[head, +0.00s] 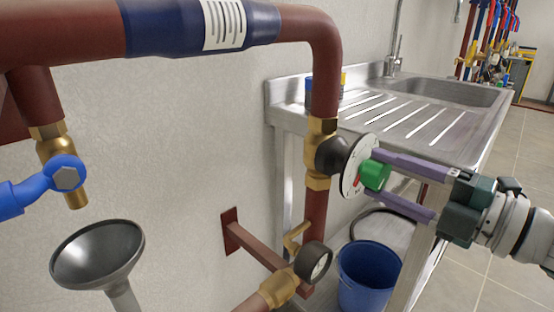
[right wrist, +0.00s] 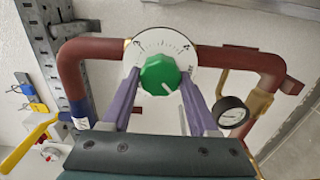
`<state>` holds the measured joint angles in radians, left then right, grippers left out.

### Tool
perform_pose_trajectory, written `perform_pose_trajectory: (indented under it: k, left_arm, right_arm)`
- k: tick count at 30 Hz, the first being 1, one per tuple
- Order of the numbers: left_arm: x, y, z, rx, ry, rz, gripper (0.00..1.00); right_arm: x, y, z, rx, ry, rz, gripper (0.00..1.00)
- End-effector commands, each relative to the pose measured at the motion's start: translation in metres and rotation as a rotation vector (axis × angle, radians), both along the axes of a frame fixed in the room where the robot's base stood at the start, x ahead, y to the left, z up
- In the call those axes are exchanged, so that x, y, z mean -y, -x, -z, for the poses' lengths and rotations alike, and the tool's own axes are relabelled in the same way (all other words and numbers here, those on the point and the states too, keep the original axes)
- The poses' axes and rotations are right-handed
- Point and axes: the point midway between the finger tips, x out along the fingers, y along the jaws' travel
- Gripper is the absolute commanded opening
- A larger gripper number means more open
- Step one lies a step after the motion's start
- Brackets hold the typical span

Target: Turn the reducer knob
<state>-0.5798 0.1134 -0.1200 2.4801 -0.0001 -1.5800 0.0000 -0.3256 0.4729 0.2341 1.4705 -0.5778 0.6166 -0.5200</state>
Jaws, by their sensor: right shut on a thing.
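The reducer knob (head: 375,177) is green and sits at the centre of a white round dial (head: 351,172) on the brass fitting of the vertical red-brown pipe. In the right wrist view the knob (right wrist: 160,74) shows face on, with the marked dial (right wrist: 161,45) behind it. My right gripper (head: 379,174) reaches in from the right, its two purple fingers on either side of the knob and shut on it. In the right wrist view the fingers (right wrist: 160,82) flank the knob left and right. My left gripper is not in view.
A pressure gauge (head: 314,262) sits on the pipe below. A blue bucket (head: 366,281) stands on the floor under the steel sink (head: 420,118). At left are a blue-handled valve (head: 66,174) and a grey funnel (head: 98,254). Open floor lies at right.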

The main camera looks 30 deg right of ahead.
Motion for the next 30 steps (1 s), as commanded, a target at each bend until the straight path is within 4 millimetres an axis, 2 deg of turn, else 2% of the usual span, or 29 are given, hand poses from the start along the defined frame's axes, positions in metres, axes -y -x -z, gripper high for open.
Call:
perform_pose_trajectory:
  k: [17, 18, 25, 30]
  left_arm:
    - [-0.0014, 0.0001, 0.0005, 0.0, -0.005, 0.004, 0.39]
    - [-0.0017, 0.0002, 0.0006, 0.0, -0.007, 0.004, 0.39]
    - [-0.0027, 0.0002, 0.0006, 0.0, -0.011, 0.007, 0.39]
    - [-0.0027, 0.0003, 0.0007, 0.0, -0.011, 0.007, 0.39]
  right_arm:
    - [0.0002, 0.0, -0.0001, 0.009, 0.032, 0.0, 0.05]
    - [0.0002, 0.0, -0.0001, 0.009, 0.032, 0.0, 0.64]
    - [0.0001, 0.0001, -0.0001, 0.009, 0.03, 0.0, 0.9]
    - [0.0001, 0.0001, 0.0, 0.008, 0.029, 0.0, 0.91]
